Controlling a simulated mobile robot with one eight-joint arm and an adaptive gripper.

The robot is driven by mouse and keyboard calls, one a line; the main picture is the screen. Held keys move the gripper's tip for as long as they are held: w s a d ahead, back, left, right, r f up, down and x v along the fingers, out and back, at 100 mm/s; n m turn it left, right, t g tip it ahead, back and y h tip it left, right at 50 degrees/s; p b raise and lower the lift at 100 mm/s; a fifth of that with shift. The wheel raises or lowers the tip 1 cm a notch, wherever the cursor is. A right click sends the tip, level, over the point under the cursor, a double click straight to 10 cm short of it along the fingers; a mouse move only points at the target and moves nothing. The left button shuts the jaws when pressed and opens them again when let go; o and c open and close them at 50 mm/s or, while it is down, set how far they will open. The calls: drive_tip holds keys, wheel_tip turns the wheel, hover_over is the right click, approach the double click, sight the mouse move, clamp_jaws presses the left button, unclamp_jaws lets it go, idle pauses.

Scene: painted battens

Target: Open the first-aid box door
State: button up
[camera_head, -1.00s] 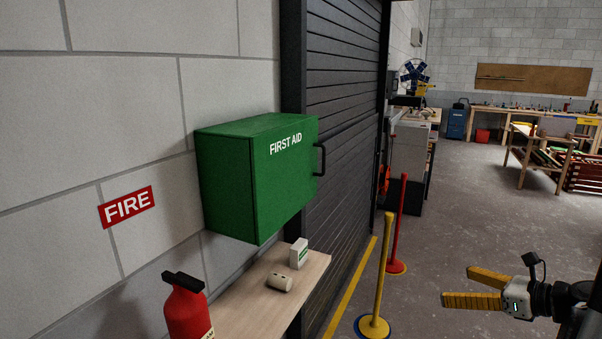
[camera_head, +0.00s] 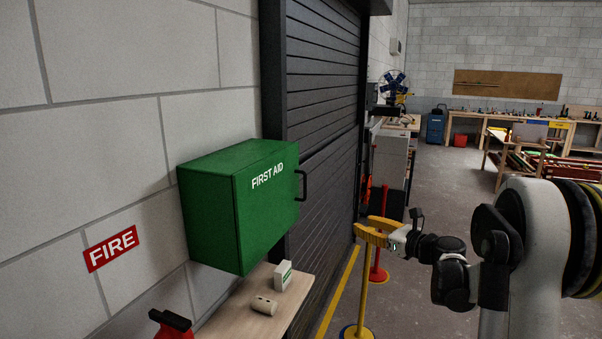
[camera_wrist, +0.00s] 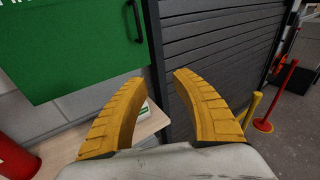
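The green first-aid box (camera_head: 238,205) hangs on the block wall, its door shut, with "FIRST AID" in white on the front. A black handle (camera_head: 301,186) stands at the right edge of the door. In the wrist view the green door (camera_wrist: 65,45) fills the upper left and the handle (camera_wrist: 135,20) is at the top. My gripper (camera_head: 364,231) is to the right of the box and lower than the handle, apart from both. In the wrist view its yellow fingers (camera_wrist: 158,85) are spread with nothing between them.
A wooden shelf (camera_head: 226,318) below the box holds a small white box (camera_head: 283,275) and a beige roll (camera_head: 264,305). A red extinguisher (camera_head: 172,326) is at lower left. A dark roller shutter (camera_head: 322,130) is behind. Yellow (camera_head: 362,300) and red (camera_head: 378,274) posts stand near my gripper.

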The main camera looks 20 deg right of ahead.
drive_tip(key=m+t+p, duration=0.1)
drive_tip(key=t+p, duration=0.1)
drive_tip(key=p, duration=0.1)
approach(305, 196)
wheel_tip(305, 196, up, 4)
drive_tip(key=b+x, duration=0.1)
drive_tip(key=x, duration=0.9)
drive_tip(key=shift+w+f+b, duration=0.2)
drive_tip(key=shift+w+b, duration=0.15)
drive_tip(key=shift+c, duration=0.5)
drive_tip(key=shift+d, duration=0.1)
clamp_jaws()
